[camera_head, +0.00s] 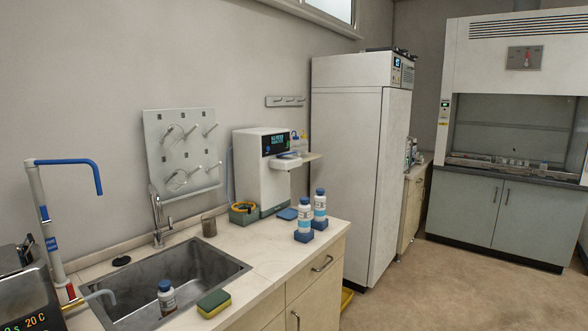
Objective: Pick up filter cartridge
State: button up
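My gripper is not in view. I cannot tell for sure which thing is the filter cartridge. A small grey-brown cylinder (209,227) stands upright on the counter behind the sink. Two white bottles with blue caps, a nearer one (304,217) and a farther one (320,206), stand upright on blue bases near the counter's front edge. A third, similar bottle (167,298) stands in the sink (200,268). A white instrument (262,170) with a dark screen stands at the back of the counter.
A green box (243,215) with a yellow coil sits before the instrument, with a blue pad (287,214) nearby. A sponge (213,303) lies at the sink's front rim. A tap (157,215) and a blue-topped pipe (60,215) rise near the sink. The floor (430,290) at right is clear.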

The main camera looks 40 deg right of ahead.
aim_at(304, 233)
jog(key=i+l+u, duration=0.1)
jog(key=l, duration=0.5)
jog(key=i+l, duration=0.1)
jog(key=l, duration=0.45)
jog(key=i+l+u, duration=0.15)
jog(key=l, duration=0.45)
jog(key=i+l+u, duration=0.1)
jog(key=l, duration=0.6)
jog(key=i+l, duration=0.2)
jog(key=l, duration=0.5)
jog(key=i+l+u, duration=0.15)
jog(key=l, duration=0.6)
jog(key=l+u, duration=0.1)
jog(key=l, duration=0.6)
jog(key=i, duration=0.05)
